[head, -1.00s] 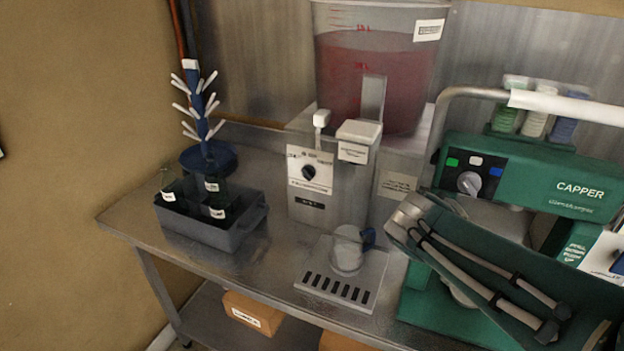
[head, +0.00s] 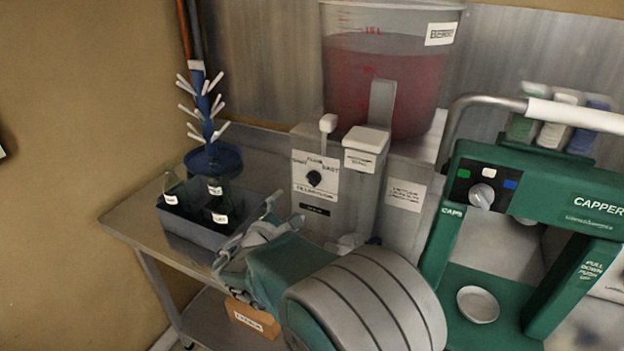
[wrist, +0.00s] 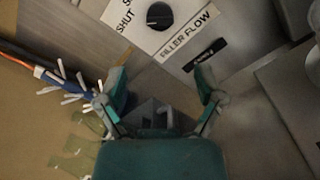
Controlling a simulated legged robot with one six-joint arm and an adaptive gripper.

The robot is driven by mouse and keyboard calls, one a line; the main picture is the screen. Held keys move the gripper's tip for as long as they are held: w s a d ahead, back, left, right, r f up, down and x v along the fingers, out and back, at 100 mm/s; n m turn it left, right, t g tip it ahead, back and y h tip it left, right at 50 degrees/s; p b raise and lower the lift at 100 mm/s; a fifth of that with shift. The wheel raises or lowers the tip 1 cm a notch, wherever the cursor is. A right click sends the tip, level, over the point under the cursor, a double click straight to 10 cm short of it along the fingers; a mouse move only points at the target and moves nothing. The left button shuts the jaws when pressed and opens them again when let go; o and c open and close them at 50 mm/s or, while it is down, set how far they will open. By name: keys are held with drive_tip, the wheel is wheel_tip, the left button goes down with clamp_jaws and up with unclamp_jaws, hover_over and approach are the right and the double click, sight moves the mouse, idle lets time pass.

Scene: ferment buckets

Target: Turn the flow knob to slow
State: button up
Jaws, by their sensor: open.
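The flow knob (head: 314,178) is a round black dial on the white panel (head: 316,195) of the grey filler box. Words stand around it: SHUT at left, FAST at right, and a blurred word above. I cannot tell which word it points at. In the wrist view the knob (wrist: 159,15) sits at the top edge, above the FILLER FLOW label, with the upper panel cut off. My teal and grey gripper (head: 258,232) is open and empty, below and left of the knob and apart from it. In the wrist view my gripper (wrist: 162,76) has its fingers spread, both below the knob.
A grey crate (head: 174,216) with dark bottles and a blue bottle tree (head: 213,160) stand left of my gripper. A bucket of red liquid (head: 385,85) is behind the filler. A green capper (head: 540,190) stands at right. My arm hides the drip tray and most of the mug.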

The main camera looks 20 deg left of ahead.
sight(309, 182)
drive_tip(key=w, duration=0.6)
drive_tip(key=w+d, duration=0.1)
drive_tip(key=w, duration=0.3)
drive_tip(key=shift+w, duration=0.1)
drive_tip(key=shift+c, duration=0.4)
drive_tip(key=c, duration=1.1)
